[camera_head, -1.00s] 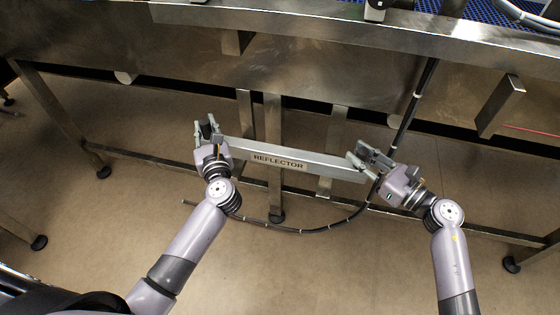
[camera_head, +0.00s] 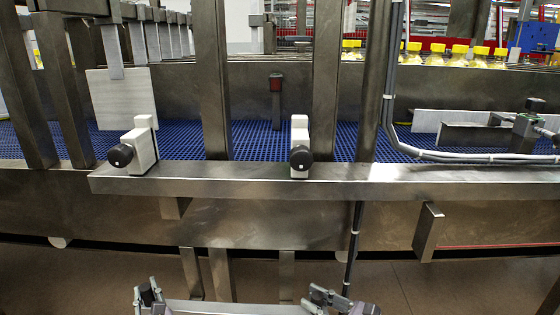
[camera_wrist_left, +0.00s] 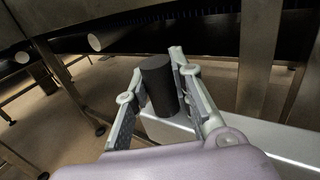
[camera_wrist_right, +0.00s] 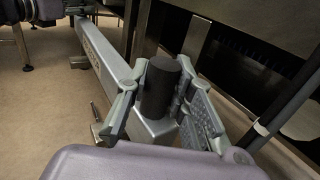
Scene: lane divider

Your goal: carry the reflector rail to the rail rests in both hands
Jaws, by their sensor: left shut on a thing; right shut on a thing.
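The reflector rail (camera_head: 235,306) is a long grey bar, cut by the bottom edge of the head view, below the conveyor's front edge. My left gripper (camera_head: 148,296) is shut on the black upright grip (camera_wrist_left: 160,86) at the rail's left end. The rail runs off to the right in the left wrist view (camera_wrist_left: 270,140). My right gripper (camera_head: 326,297) is shut on the black grip (camera_wrist_right: 160,88) at the other end. Two pale brackets with black knobs, left (camera_head: 140,150) and right (camera_head: 300,147), stand on the steel ledge above and look like the rail rests.
The steel front ledge (camera_head: 230,182) of the conveyor crosses above both grippers. Steel posts (camera_head: 210,80) rise behind it, with blue belt (camera_head: 250,140) between them. A small steel bracket (camera_head: 428,232) juts below the ledge at right. A dark cable (camera_head: 353,245) hangs near my right gripper.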

